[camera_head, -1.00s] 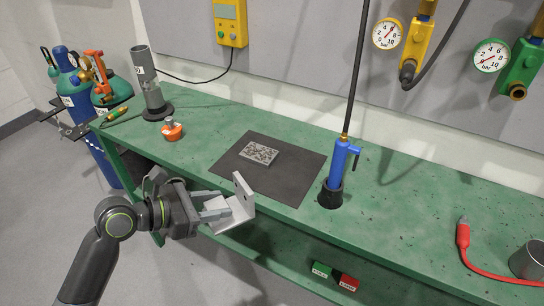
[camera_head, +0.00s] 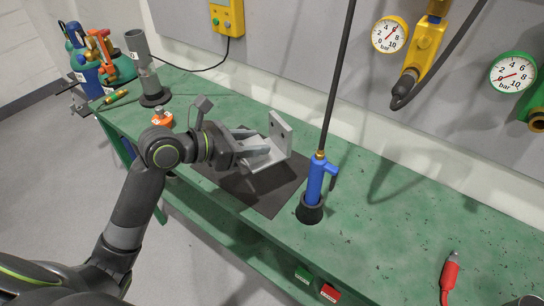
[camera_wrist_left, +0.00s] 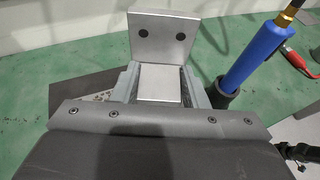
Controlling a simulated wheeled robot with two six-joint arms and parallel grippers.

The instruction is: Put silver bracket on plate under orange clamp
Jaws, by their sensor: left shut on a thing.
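The silver bracket (camera_head: 281,136) is L-shaped, with two holes in its raised flange, as the left wrist view (camera_wrist_left: 165,38) shows. My left gripper (camera_head: 262,150) is shut on it and holds it over the dark mat (camera_head: 284,198). A small speckled metal plate (camera_wrist_left: 103,96) partly shows beside the left finger in the wrist view; in the head view the arm and bracket hide it. A small orange piece (camera_head: 162,119) stands on the bench left of the gripper; I cannot tell whether it is the clamp.
A blue torch (camera_head: 316,180) stands in a black holder right of the mat. A grey cylinder (camera_head: 143,65) stands at the back left. A red-handled tool (camera_head: 450,274) lies at the right. The green bench (camera_head: 390,215) is clear between torch and red tool.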

